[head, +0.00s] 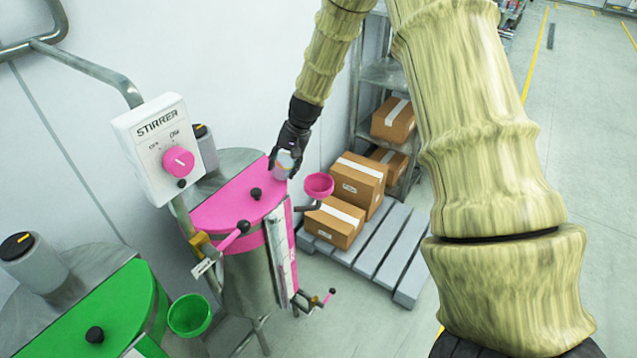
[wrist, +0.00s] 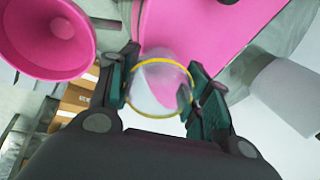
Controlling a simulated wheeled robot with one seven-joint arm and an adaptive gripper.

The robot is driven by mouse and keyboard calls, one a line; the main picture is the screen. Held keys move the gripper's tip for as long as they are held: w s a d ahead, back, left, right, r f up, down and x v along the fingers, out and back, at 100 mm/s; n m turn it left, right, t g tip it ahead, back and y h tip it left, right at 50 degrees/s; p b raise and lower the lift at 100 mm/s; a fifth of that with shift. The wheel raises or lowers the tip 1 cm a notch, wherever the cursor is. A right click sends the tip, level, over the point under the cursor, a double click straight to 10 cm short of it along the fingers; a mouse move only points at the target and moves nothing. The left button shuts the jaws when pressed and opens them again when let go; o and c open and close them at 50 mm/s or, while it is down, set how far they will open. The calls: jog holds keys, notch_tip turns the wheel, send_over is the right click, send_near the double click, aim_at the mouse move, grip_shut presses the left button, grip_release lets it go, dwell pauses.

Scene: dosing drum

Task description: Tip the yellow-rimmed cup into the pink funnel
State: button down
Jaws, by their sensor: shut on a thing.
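My gripper (head: 288,158) is shut on the yellow-rimmed cup (head: 284,164), a small clear or whitish cup. It is held above the edge of the pink drum lid, left of the pink funnel (head: 319,185). In the wrist view the cup (wrist: 160,88) sits between the two fingers of my gripper (wrist: 157,92), its yellow rim ringing the opening. Whether anything is inside is unclear. The pink funnel (wrist: 48,32) is at the upper left of the wrist view, apart from the cup.
The pink-lidded drum (head: 235,207) stands below, with a black knob on its lid. A STIRRER box (head: 158,148) with a pink dial stands left. A green drum (head: 105,318) and green funnel (head: 189,315) are at lower left. Cardboard boxes (head: 357,185) sit on a pallet behind.

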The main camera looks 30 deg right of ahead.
jog(key=shift+w+r, duration=0.25)
jog(key=shift+w+r+g+h, duration=0.35)
jog(key=shift+r+g+h, duration=0.1)
jog(key=shift+g+h, duration=0.2)
jog(key=shift+w, duration=0.1)
jog(key=shift+w+a+g, duration=0.1)
jog(key=shift+g, duration=0.25)
jog(key=shift+w+g+h, duration=0.25)
jog(key=shift+g+h, duration=0.05)
jog(key=shift+h, duration=0.15)
jog(key=shift+w+r, duration=0.1)
jog(key=shift+w, duration=0.05)
dwell(0.3)
